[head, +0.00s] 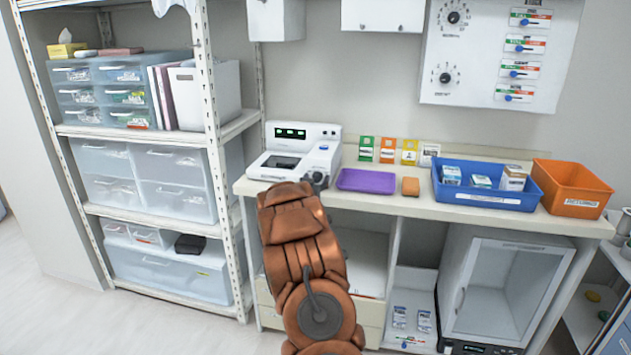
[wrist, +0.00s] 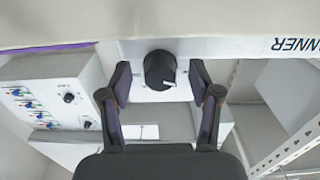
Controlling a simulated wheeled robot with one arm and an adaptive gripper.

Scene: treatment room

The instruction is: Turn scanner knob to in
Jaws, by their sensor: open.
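The scanner (head: 296,150) is a white machine with a green lit display, standing on the counter's left end. Its black round knob (wrist: 158,69) shows in the wrist view on a pale front panel, with a white pointer mark toward the picture's lower right. My gripper (wrist: 161,80) is open, one finger on each side of the knob, with a visible gap on both sides in the picture. I cannot tell how far the fingertips reach along the knob. In the head view my copper arm covers the scanner's front lower edge and most of the gripper.
A purple tray (head: 366,181), an orange-brown block (head: 410,186), a blue bin (head: 487,194) with boxes and an orange bin (head: 572,187) stand right of the scanner. A shelf rack (head: 214,150) stands close on the left. A wall panel (head: 497,50) has dials and sliders.

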